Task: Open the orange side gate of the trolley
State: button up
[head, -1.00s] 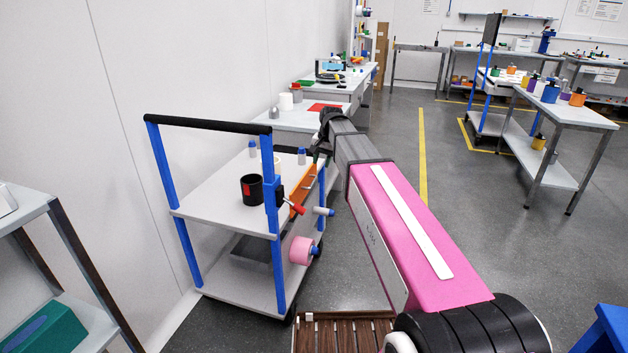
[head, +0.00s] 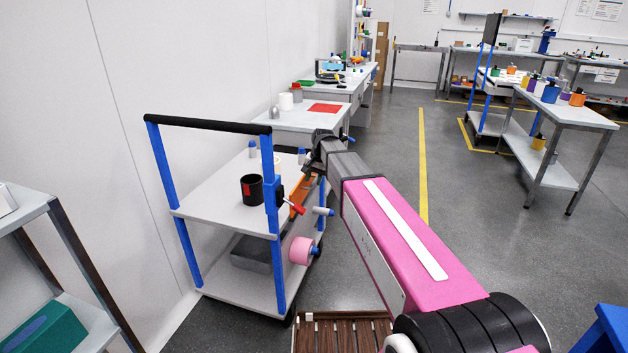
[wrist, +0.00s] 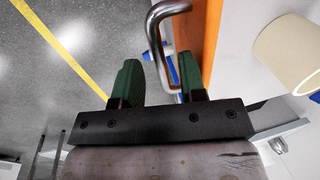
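The trolley (head: 220,195) has blue posts, a black push bar and two light shelves. Its orange side gate (head: 300,190) is on the right side of the upper shelf, partly hidden by my wrist. In the wrist view the gate (wrist: 208,35) is an upright orange strip with a bent metal handle (wrist: 153,30). My gripper (wrist: 157,82) is open, with its green fingers apart. The handle's lower part shows between the fingers, and the right finger overlaps the gate's edge. I cannot tell whether either finger touches. In the head view the fingertips are hidden.
A black mug (head: 251,189) stands on the upper shelf, with a cream cylinder (wrist: 285,55) in the wrist view. A wall stands left; open floor (head: 400,140) lies right.

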jog(key=shift+f, duration=0.2)
grip_shut()
jog(key=shift+d, duration=0.15)
